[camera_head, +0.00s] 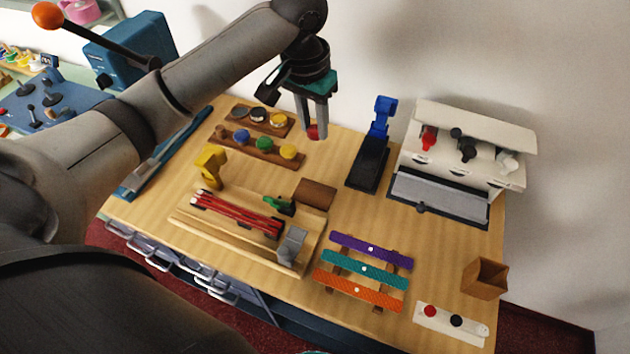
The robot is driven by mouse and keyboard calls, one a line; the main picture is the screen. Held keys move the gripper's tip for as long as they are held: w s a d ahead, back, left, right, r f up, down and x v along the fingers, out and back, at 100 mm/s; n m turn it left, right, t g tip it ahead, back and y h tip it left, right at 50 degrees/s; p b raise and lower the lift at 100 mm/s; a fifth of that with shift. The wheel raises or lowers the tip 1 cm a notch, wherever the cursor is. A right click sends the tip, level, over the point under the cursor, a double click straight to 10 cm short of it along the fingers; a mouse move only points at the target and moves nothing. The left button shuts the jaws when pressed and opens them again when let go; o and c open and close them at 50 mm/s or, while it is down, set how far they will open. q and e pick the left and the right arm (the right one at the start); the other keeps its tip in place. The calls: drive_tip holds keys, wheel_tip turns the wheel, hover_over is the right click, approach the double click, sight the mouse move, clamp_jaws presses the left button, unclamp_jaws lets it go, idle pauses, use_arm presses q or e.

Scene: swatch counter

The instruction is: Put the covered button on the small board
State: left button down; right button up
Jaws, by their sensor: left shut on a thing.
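My left gripper (314,128) is over the back middle of the counter, pointing down. It is shut on a small red button (313,132), partly hidden between the fingertips. Whether the button touches the counter, I cannot tell. To its left, a short wooden board (284,130) at the back holds grey, black and yellow round buttons. A longer wooden board (227,143) in front of it holds blue, green and yellow buttons. Which board is the small one is not certain. My right gripper is not in view.
A blue and black hand press (370,160) and a cream rack (465,135) stand right of the gripper. A wooden jig (215,230), coloured strips (365,268), a white strip with red and black buttons (445,328) and a brown box (485,278) lie nearer. Counter between boards and press is clear.

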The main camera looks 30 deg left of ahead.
use_arm(q)
drive_tip(key=shift+a, duration=0.15)
drive_tip(key=b, duration=0.3)
hover_over(314, 193)
drive_tip(key=f, duration=1.6)
drive_tip(key=shift+s, duration=0.25)
drive_tip(key=shift+f, duration=2.05)
drive_tip(key=shift+f, duration=0.1)
drive_tip(key=c, duration=0.6)
unclamp_jaws()
wheel_tip(314, 193, up, 12)
drive_tip(key=s+p, duration=0.1)
drive_tip(key=p, duration=0.1)
drive_tip(key=shift+s+a, duration=0.15)
drive_tip(key=shift+s, duration=0.05)
